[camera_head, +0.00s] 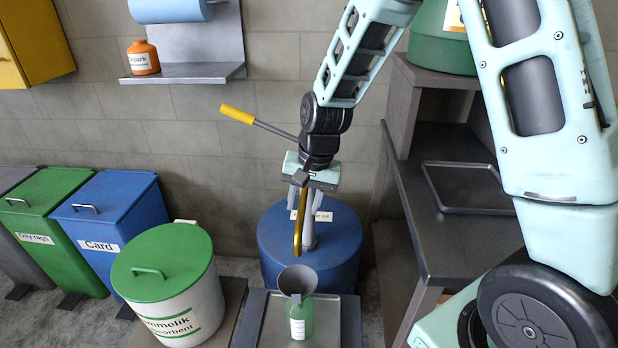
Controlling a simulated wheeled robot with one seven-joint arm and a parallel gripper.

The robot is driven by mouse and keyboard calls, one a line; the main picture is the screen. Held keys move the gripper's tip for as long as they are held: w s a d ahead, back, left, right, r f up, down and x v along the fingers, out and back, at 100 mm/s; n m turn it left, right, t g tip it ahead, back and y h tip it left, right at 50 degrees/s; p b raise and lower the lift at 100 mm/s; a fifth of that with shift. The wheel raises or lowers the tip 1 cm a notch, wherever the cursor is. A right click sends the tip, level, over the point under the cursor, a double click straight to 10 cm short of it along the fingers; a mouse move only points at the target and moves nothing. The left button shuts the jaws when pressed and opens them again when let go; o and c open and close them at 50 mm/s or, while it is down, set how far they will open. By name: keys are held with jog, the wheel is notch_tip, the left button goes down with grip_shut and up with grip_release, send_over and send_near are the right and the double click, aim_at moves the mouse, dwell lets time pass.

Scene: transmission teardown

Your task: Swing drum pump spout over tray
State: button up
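The blue drum (275,240) stands on the floor against the back wall, with a grey pump post on its top. A brass-coloured, hook-shaped spout (299,220) points towards the camera and down, its tip above the funnel area. The pump lever ends in a yellow handle (238,114), up and to the left. My gripper (308,195) points down at the pump head, above the drum. Its fingers overlap the pump and spout, so its grip is unclear. A grey tray (274,325) lies in front of the drum. A green bottle (302,322) with a dark funnel (297,281) stands in it.
A white absorbent bin with green lid (163,263) stands left of the tray. Blue (110,220) and green (45,215) bins are farther left. A dark bench with another tray (468,188) is at right. A wall shelf (185,72) holds an orange bottle (143,58).

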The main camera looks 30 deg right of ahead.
notch_tip(320, 180, up, 17)
jog(key=s+d+p, duration=0.1)
jog(key=d, duration=0.1)
jog(key=shift+s+d+f, duration=0.15)
jog(key=shift+s+d, duration=0.25)
